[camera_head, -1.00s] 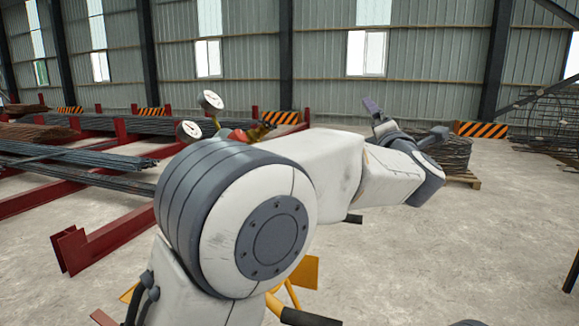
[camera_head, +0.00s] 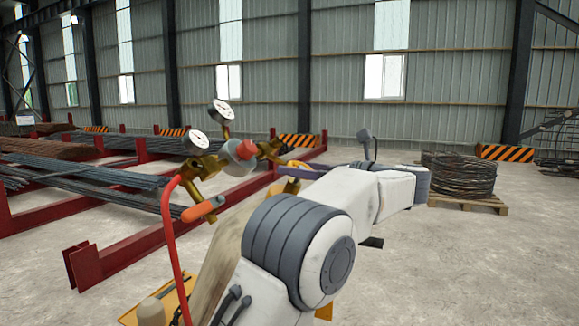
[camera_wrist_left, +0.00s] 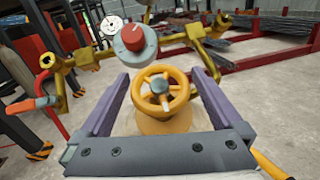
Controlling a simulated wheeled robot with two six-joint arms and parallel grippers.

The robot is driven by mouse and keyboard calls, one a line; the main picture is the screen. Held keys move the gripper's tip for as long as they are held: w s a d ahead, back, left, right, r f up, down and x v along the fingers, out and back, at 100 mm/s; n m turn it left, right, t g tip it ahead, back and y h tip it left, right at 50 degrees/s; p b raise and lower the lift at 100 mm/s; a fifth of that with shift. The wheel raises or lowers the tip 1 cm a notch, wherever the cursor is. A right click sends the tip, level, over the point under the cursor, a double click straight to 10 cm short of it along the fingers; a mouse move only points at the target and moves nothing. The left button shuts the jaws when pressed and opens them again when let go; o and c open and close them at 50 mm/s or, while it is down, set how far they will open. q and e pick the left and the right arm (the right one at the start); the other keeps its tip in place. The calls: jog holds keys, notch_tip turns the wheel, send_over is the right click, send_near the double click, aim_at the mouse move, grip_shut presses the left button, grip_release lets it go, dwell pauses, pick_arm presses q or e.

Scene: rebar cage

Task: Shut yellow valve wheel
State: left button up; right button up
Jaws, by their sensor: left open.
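The yellow valve wheel (camera_wrist_left: 160,90) has spokes and a grey hub. It sits on top of a yellow collar in the middle of the left wrist view. My left gripper (camera_wrist_left: 160,76) is open, with one purple finger on each side of the wheel. I see gaps beside the rim and cannot tell any contact. In the head view my left gripper (camera_head: 286,173) reaches in beside the brass regulator, and a bit of yellow (camera_head: 292,187) shows by its purple finger, partly hidden by my arm. My right gripper is not in view.
Red racks of rebar (camera_head: 110,265) stand at left. A wire coil on a pallet (camera_head: 460,180) is at right, with open floor before it.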

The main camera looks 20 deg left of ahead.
pick_arm(q)
jog(key=shift+x, duration=1.6)
